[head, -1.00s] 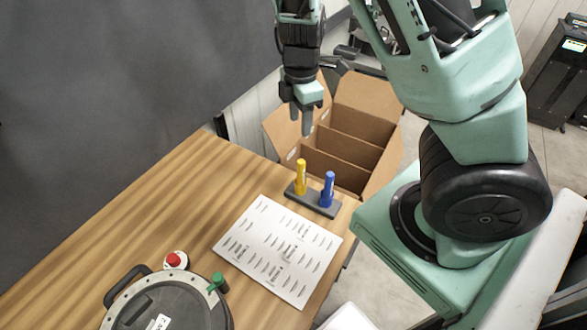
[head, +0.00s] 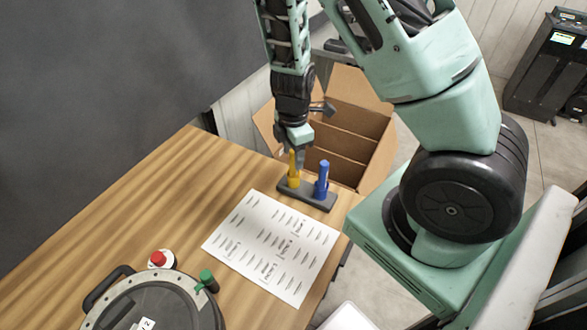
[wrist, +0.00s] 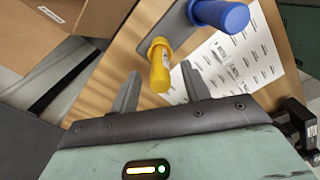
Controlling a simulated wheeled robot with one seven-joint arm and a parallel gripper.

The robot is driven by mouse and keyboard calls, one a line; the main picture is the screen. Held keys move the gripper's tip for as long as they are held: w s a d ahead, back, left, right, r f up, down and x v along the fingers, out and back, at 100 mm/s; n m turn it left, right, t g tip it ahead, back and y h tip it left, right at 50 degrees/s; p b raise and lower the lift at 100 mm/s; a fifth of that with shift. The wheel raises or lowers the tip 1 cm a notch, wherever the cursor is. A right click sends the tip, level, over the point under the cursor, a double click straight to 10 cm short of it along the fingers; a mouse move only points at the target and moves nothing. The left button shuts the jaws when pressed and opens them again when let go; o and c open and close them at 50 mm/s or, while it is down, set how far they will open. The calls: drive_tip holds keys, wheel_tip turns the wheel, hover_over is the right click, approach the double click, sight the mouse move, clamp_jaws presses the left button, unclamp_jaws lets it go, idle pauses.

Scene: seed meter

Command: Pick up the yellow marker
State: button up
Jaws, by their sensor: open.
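The yellow marker (head: 294,168) stands upright in a dark holder (head: 322,200) on the wooden table, to the left of the blue marker (head: 322,180). My gripper (head: 301,158) is right at the yellow marker, just above and behind it in the head view. In the wrist view the yellow marker (wrist: 160,66) shows between and slightly beyond the two open fingertips (wrist: 161,82). The jaws are apart and hold nothing. The blue marker (wrist: 222,15) is at the top of the wrist view, to the right.
A white printed sheet (head: 272,245) lies in front of the holder. A round dark device (head: 165,308) with a green knob and a red button (head: 158,258) sit at the front. An open cardboard box (head: 345,140) stands behind the table. The table's left side is clear.

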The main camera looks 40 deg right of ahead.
sight(293, 168)
wheel_tip(293, 168, down, 2)
drive_tip(key=shift+f+b, duration=0.25)
drive_tip(key=shift+b, duration=0.1)
clamp_jaws()
drive_tip(key=shift+r, duration=0.1)
